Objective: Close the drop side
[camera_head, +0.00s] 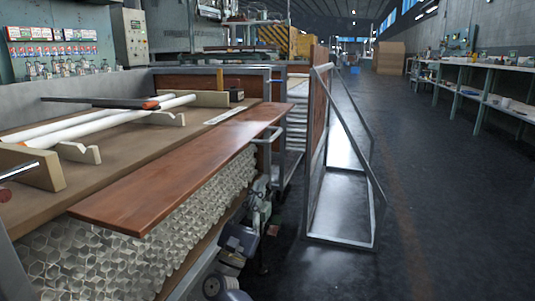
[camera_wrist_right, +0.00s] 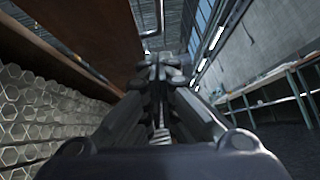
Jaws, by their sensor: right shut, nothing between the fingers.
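The drop side appears to be the long reddish-brown board (camera_head: 180,172) along the open side of the tube crate. It juts out near level from the bench top, over the stacked tubes (camera_head: 190,225), whose honeycomb ends are uncovered. My right gripper (camera_head: 264,184) is below the board's far end, outside the crate, shut and empty. In the right wrist view its fingers (camera_wrist_right: 163,68) meet, with the brown board (camera_wrist_right: 75,35) above to the left and tube ends (camera_wrist_right: 40,112) at left. I cannot tell whether it touches the board.
White tubes (camera_head: 100,122) lie on wooden cradles on the bench top (camera_head: 118,150). A grey metal frame with a brown panel (camera_head: 318,110) stands beyond my right gripper. The dark floor (camera_head: 440,210) at right is clear up to the wall bench (camera_head: 490,98).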

